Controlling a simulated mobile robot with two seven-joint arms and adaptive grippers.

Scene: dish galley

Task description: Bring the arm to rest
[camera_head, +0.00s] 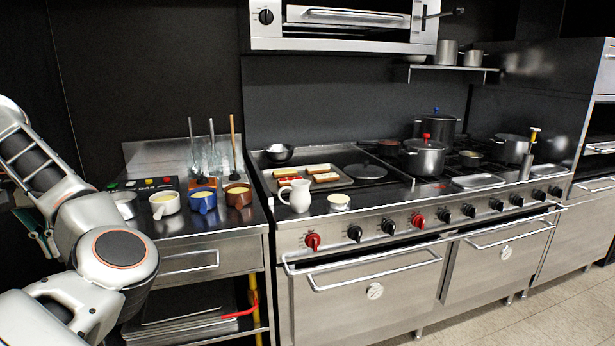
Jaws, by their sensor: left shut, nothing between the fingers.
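My left arm comes in from the left edge, large and close, its white and grey links bent with a round dark cap toward the room. My right arm and gripper are not in view.
The steel counter (205,222) behind my arm holds several small pots, among them a blue pot (202,202). A lidded pot (424,160) sits farther right. Floor at lower right is clear.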

